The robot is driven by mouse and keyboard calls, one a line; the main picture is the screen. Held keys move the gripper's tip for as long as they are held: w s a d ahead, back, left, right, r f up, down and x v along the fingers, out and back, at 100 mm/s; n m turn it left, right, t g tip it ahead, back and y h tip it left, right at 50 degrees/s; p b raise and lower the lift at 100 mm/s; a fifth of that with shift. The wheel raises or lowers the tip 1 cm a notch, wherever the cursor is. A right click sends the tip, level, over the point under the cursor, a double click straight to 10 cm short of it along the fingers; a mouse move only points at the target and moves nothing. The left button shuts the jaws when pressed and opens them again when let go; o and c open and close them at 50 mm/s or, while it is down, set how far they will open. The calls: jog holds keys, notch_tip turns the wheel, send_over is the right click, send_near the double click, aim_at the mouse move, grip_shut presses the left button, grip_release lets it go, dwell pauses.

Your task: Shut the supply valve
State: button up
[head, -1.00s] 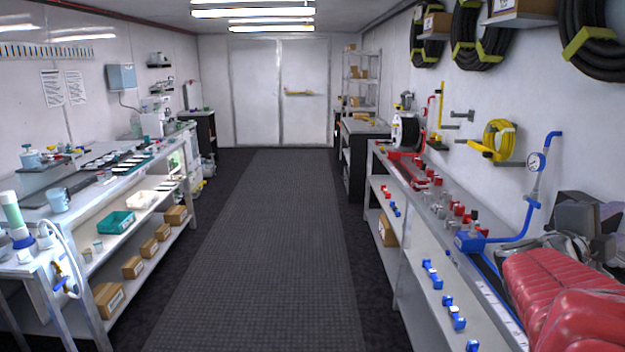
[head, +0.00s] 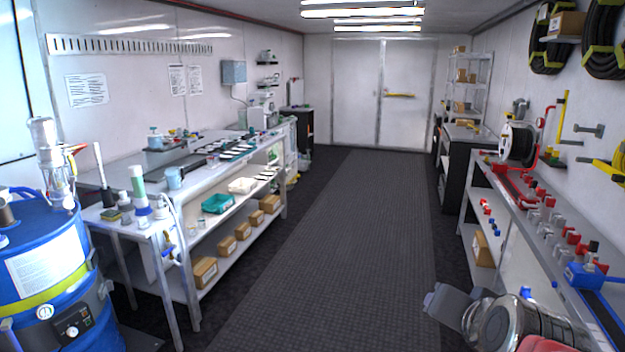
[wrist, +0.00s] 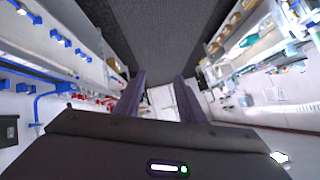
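No valve is labelled, so I cannot tell for certain which one is the supply valve. A small valve with blue and yellow parts (head: 174,250) hangs by a white looped hose at the near end of the left bench (head: 150,225). A blue drum unit (head: 45,265) with a yellow band, a dial and clear fittings on top stands at the far left. My gripper (head: 440,300) is low at the right in the head view, far from both. In the wrist view my gripper (wrist: 160,102) has its two dark fingers apart, with nothing between them.
The dark ribbed floor mat (head: 325,240) is clear up to the white double doors (head: 382,90). The right bench (head: 535,235) carries red and blue fittings, close to my arm. Boxes (head: 205,271) sit on the left bench's lower shelf.

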jog(key=s+a+f+n+g+y, duration=0.1)
jog(key=s+a+f+n+g, duration=0.4)
jog(key=s, duration=0.8)
jog(key=a+f+n, duration=0.2)
jog(key=a, duration=0.1)
jog(key=shift+a+y, duration=0.2)
jog(key=shift+y, duration=0.1)
jog(key=shift+f, duration=0.1)
jog(key=shift+c, duration=0.6)
